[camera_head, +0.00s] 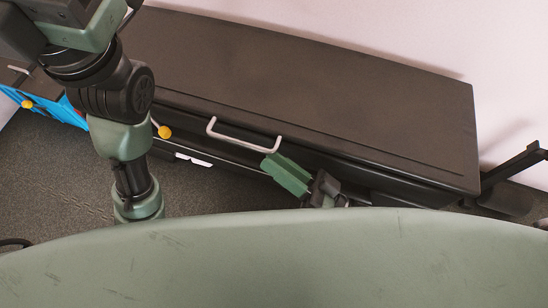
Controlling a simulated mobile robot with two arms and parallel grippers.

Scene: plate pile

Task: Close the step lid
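A long dark lid (300,80) lies across the middle of the head view as a broad, nearly flat panel against the pale wall. A light metal handle (243,141) sticks out along its front side. My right gripper (276,167), with a green part, is just below the right end of the handle; I cannot tell if it touches it. Its finger opening is too small to make out. My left arm comes in from the upper left and passes in front of the lid's left part; its gripper does not show. Whether a gap remains under the lid is unclear.
A blue object (62,108) with a yellow knob (27,104) stands at the far left. Another yellow knob (164,132) is beside my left arm. A black frame (512,170) stands at the right end. Dark carpet (60,180) is open at lower left. My green body covers the bottom.

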